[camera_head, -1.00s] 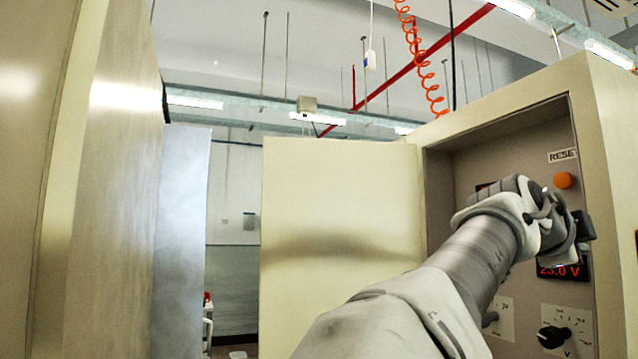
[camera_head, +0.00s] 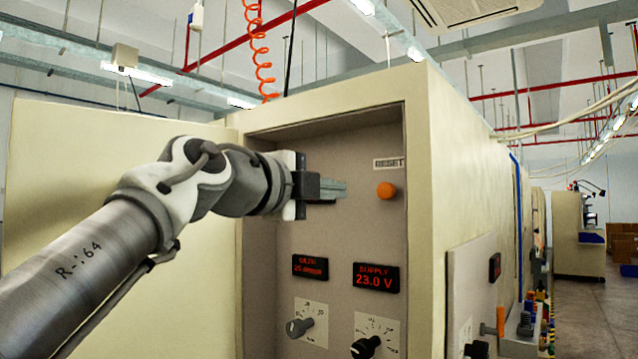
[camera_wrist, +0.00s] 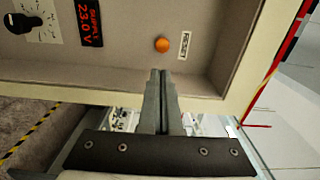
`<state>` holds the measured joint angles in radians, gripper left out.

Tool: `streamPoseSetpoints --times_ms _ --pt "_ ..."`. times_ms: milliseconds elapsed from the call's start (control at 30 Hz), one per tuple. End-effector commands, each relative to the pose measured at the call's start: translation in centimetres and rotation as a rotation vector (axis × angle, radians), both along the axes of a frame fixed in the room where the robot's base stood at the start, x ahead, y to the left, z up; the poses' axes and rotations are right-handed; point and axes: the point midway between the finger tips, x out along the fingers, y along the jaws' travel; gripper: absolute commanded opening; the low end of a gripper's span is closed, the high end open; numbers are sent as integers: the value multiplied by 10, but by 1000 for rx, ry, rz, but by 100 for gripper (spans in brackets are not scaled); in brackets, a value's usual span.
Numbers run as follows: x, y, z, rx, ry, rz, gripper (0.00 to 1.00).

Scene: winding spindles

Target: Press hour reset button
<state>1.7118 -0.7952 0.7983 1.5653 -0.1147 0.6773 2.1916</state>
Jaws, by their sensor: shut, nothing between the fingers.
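The reset button is a round orange button (camera_head: 386,190) on the recessed panel, just below a small RESET label (camera_head: 389,164). It also shows in the wrist view (camera_wrist: 162,45), ahead of my fingertips. My gripper (camera_head: 340,190) is shut and empty, its fingers pointing right toward the button at about its height in the head view. A gap shows between the fingertips and the button. In the wrist view my gripper (camera_wrist: 158,75) points at the panel with its tips apart from the button in the picture.
Below the button are two red displays, one reading SUPPLY 23.0 V (camera_head: 376,278), and two dials, a grey one (camera_head: 299,327) and a black one (camera_head: 365,347). The cabinet's frame (camera_head: 432,200) surrounds the recess. An open cabinet door (camera_head: 80,180) stands at the left.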

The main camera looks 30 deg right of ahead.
Motion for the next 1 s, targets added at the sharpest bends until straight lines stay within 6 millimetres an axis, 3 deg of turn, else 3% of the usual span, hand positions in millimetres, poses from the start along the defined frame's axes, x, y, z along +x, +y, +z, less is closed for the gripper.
streamPoseSetpoints --times_ms 567,767,1000 --pt "2 -1 3 -2 -8 -4 0" --pt "13 -31 4 1 -9 -5 0" --pt "33 -79 5 0 -8 -5 0"
